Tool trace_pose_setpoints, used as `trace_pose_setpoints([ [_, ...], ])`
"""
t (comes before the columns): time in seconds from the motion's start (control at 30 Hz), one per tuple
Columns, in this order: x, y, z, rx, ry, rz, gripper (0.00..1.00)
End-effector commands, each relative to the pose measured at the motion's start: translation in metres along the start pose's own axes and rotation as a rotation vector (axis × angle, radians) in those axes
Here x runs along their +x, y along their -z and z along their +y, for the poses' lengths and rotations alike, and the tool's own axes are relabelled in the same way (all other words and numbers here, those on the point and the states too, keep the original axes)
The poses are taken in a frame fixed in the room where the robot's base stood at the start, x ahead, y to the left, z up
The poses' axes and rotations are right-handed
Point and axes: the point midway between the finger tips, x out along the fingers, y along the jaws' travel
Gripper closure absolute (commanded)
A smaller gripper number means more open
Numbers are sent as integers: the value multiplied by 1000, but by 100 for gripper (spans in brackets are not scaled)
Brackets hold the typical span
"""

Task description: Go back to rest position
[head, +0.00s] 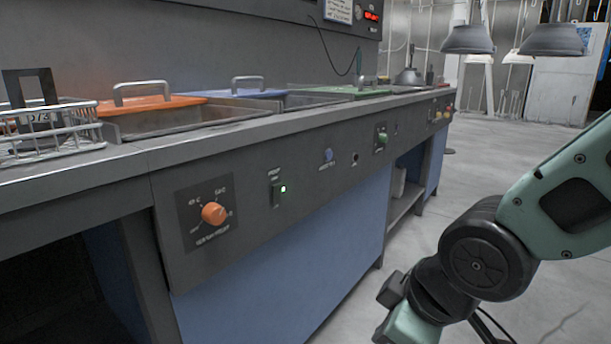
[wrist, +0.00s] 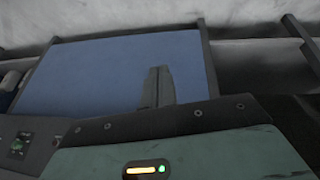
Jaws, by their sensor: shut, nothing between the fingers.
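My gripper (wrist: 157,88) shows in the wrist view as dark fingers closed together with nothing between them, in front of a blue cabinet panel (wrist: 100,75). In the head view my arm is folded at the lower right, beside the counter and apart from its front. The fingertips are not visible there.
A long grey counter (head: 240,130) runs along the left, with an orange knob (head: 214,212) on its front. Lidded basins with an orange lid (head: 150,103) and a wire basket (head: 85,130) are on top. Hood lamps (head: 468,40) hang at the back right. Floor is clear between.

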Motion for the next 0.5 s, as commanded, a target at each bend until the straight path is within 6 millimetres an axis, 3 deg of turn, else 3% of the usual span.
trace_pose_setpoints([
  [0.03,-14,-9,-11,57,25,-59,100],
  [0.3,-67,-64,-67,337,115,-384,100],
  [0.5,-110,-47,-62,350,118,-400,100],
])
